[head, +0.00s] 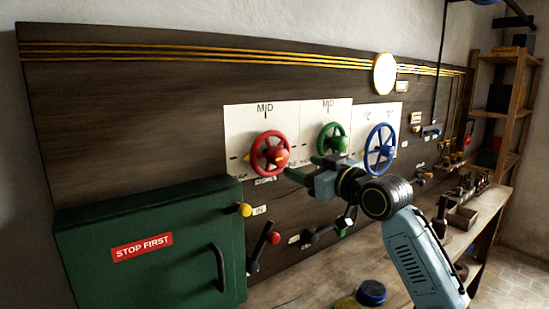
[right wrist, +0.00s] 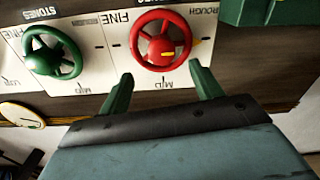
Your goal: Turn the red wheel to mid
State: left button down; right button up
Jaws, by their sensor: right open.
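The red wheel (head: 269,153) is on a white plate on the dark board, left of a green wheel (head: 331,139). MID is printed above it. Its yellow pointer (head: 247,157) points left, away from MID. In the upside-down right wrist view the red wheel (right wrist: 157,45) is straight ahead, its pointer towards ROUGH. My right gripper (head: 302,167) is open and empty, just right of the red wheel in the head view. In the wrist view its two green fingers (right wrist: 162,88) are apart, short of the wheel with a gap. My left gripper is not in view.
A blue wheel (head: 369,148) is right of the green one. A green cabinet marked STOP FIRST (head: 190,250) stands out at lower left. Levers with red (head: 273,238) and green knobs are below the wheels. A bench (head: 290,289) runs along the board, with a blue-lidded pot (head: 371,292).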

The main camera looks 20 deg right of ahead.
aim_at(273, 156)
jog(key=x, duration=1.2)
jog(key=shift+w+a+p, duration=0.1)
jog(key=shift+p, duration=0.2)
jog(key=shift+c, duration=0.5)
jog(key=c, duration=0.9)
jog(key=shift+m+p, duration=1.8)
jog(key=m+p, duration=0.3)
jog(key=m, duration=0.1)
jog(key=shift+a+r+m, duration=0.1)
jog(key=shift+m, duration=0.2)
jog(key=m+p, duration=0.4)
jog(key=m, duration=0.1)
jog(key=m+p, duration=0.2)
jog(key=m, duration=0.2)
jog(key=shift+m, duration=0.3)
jog(key=shift+p, duration=0.3)
